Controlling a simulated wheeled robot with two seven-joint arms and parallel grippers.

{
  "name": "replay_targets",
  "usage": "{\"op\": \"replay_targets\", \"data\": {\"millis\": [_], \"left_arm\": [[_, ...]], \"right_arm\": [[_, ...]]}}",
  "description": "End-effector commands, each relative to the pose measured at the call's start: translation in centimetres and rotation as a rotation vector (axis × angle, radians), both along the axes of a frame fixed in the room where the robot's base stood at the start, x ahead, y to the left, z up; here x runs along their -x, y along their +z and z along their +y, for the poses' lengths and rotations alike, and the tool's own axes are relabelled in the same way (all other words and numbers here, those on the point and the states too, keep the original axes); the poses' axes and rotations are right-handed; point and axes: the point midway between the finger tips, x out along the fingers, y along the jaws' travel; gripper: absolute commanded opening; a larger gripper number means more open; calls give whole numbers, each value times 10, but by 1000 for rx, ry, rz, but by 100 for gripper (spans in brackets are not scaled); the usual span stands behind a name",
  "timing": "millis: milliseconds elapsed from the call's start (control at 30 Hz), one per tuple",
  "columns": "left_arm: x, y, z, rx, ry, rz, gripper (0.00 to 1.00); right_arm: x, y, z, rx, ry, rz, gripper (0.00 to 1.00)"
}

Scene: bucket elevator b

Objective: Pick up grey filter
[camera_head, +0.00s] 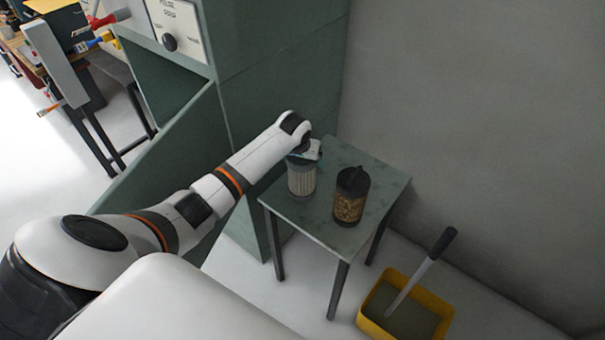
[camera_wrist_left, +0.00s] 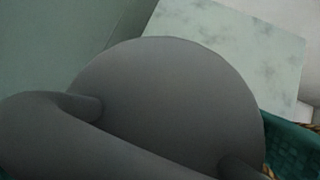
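The grey filter (camera_head: 301,181), a pale ribbed cylinder with a grey top, stands upright on a small table (camera_head: 320,222). My left gripper (camera_head: 306,152) is directly over its top, very close to it; the wrist hides much of the fingers. In the left wrist view the filter's round grey lid (camera_wrist_left: 175,85) with a curved handle (camera_wrist_left: 45,130) fills most of the picture. A teal piece shows at the lower right edge there. I cannot tell whether the fingers are open, or whether they touch the handle. My right gripper is not in view.
A second filter (camera_head: 350,196), brown with a black top, stands just right of the grey one. A yellow bin (camera_head: 405,309) with a dark-handled tool is on the floor. A green cabinet (camera_head: 262,110) stands behind the arm, and a grey wall is at the right.

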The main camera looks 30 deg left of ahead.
Motion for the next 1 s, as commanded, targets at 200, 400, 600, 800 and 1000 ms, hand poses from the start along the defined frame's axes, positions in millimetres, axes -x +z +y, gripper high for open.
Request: {"op": "replay_targets", "data": {"millis": [200, 400, 600, 800, 1000], "left_arm": [[0, 0, 0, 0, 0, 0, 53], [-1, 2, 0, 0, 1, -3, 29], [-1, 4, 0, 0, 1, -3, 29], [-1, 31, 1, 0, 0, -7, 29], [-2, 71, 1, -1, 1, -7, 29]], "right_arm": [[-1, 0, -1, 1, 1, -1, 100], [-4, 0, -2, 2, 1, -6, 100], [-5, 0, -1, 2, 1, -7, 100], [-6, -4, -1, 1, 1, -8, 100], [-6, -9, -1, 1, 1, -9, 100]]}}
